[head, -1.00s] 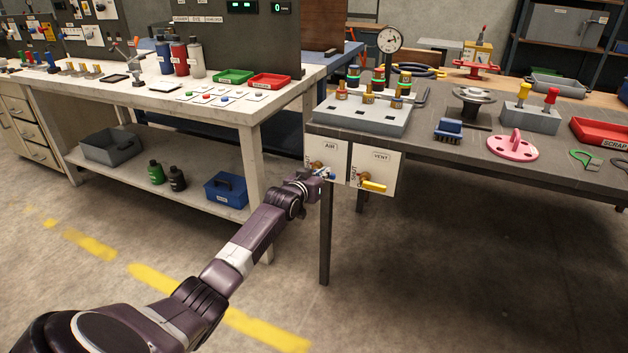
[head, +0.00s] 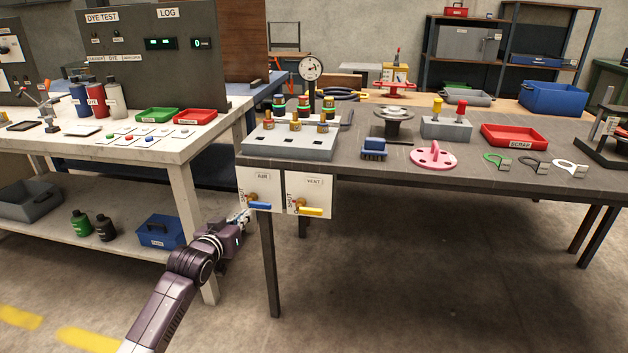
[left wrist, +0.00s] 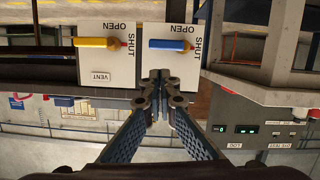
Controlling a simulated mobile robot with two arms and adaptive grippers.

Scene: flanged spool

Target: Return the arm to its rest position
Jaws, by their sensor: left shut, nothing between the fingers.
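My left arm reaches up from the bottom of the head view. Its gripper (head: 243,217) is shut and empty, just left of and below the blue handle (head: 259,206) of the AIR valve panel (head: 263,186). In the left wrist view the closed fingertips (left wrist: 160,78) point at the panel, below the blue handle (left wrist: 168,44), with no contact that I can make out. The VENT panel (head: 309,190) beside it has a yellow handle (head: 311,211). Both handles lie level in the head view. My right gripper is not in view.
The dark bench (head: 460,188) holds a grey fitting block (head: 290,141), a flanged spool (head: 392,125), a pink flange (head: 433,158) and a red SCRAP tray (head: 515,136). A white workbench (head: 170,150) stands at left. The floor below the dark bench is largely clear.

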